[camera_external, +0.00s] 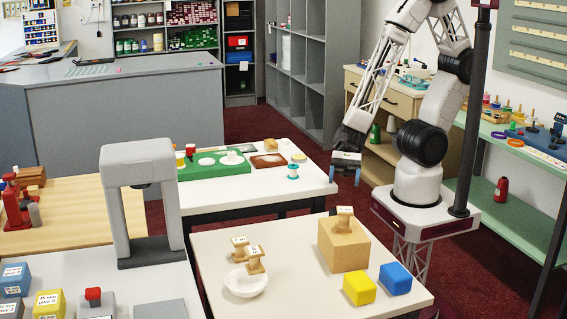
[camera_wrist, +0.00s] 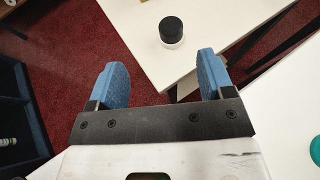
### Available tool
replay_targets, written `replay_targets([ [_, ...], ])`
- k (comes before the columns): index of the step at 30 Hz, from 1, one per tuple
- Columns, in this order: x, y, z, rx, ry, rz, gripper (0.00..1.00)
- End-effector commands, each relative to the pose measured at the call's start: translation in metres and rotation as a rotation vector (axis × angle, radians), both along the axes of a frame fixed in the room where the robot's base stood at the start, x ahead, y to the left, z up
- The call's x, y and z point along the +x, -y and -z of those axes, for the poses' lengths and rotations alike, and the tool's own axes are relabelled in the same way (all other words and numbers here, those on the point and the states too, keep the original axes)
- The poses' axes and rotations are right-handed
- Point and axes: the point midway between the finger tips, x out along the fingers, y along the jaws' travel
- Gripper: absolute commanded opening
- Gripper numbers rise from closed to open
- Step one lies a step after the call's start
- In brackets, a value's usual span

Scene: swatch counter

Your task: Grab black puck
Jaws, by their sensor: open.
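My gripper (camera_external: 346,175) hangs in the air by the gap between the two white tables. Its blue fingers (camera_wrist: 160,62) are spread and empty in the wrist view, with the puck ahead of and apart from them.
A wooden block (camera_external: 343,248) with a stamp on top stands on the front table, with a white bowl (camera_external: 246,282), a yellow cube (camera_external: 359,288) and a blue cube (camera_external: 395,278). The back table holds a teal spool (camera_external: 293,171) and a green tray (camera_external: 213,169).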

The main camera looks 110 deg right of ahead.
Motion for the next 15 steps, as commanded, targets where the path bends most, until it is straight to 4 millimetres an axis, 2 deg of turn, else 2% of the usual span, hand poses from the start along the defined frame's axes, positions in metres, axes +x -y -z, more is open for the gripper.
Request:
replay_targets([
  [5,0.005,0.004,0.017,0.047,-0.054,0.092,0.75],
  [15,0.006,0.005,0.020,0.060,-0.065,0.116,0.75],
])
